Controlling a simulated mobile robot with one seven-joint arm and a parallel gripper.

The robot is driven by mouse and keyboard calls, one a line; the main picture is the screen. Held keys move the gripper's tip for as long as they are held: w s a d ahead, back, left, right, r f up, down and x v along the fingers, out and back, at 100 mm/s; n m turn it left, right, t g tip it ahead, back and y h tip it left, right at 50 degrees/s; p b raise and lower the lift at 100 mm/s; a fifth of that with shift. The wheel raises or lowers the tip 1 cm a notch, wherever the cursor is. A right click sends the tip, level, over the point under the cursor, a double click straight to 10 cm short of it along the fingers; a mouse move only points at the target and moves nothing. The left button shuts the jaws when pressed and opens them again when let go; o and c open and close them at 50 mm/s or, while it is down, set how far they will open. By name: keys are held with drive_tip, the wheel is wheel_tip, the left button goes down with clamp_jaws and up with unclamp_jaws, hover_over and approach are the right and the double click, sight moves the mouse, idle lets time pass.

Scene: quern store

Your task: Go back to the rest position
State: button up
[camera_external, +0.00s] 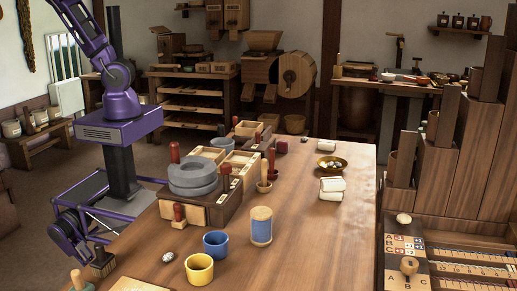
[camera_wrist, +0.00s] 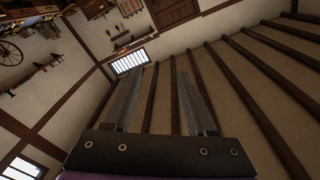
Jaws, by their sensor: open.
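My gripper (camera_wrist: 168,72) shows in the wrist view with its two dark fingers apart and nothing between them. It points up toward the beamed ceiling, away from the table. In the external view my purple arm rises at the left and leaves the picture at the top, and the gripper itself is not visible there.
The wooden table (camera_external: 300,235) carries a grey stone quern (camera_external: 193,178), a yellow mug (camera_external: 199,270), a blue mug (camera_external: 216,245), a blue-wrapped jar (camera_external: 261,226) and a brass bowl (camera_external: 332,164). Tall wooden bins (camera_external: 467,150) stand at the right. Free floor lies behind my column.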

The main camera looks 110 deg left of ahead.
drive_tip(key=s+a+f+n+g+y, duration=0.1)
drive_tip(key=s+a+f+n+g, duration=0.1)
drive_tip(key=a+f, duration=0.3)
drive_tip(key=s+a+f+n+g, duration=0.2)
drive_tip(key=s+a+f+g, duration=0.2)
drive_tip(key=f, duration=0.7)
drive_tip(key=s+a+f+n+g+y, duration=0.1)
drive_tip(key=s+a+f+n+g, duration=0.1)
drive_tip(key=s+a+f, duration=0.3)
wheel_tip(320, 180, down, 4)
drive_tip(key=shift+s+a+r+g+y, duration=0.15)
drive_tip(key=shift+a+g+y, duration=0.15)
drive_tip(key=shift+a+g, duration=0.35)
drive_tip(key=shift+o, duration=1.1)
drive_tip(key=s+f+n+g+h, duration=0.1)
drive_tip(key=s+f+g, duration=0.2)
drive_tip(key=s+f, duration=0.3)
drive_tip(key=shift+a+f, duration=0.25)
drive_tip(key=shift+f, duration=0.3)
drive_tip(key=shift+s+g, duration=0.1)
drive_tip(key=shift+g, duration=0.15)
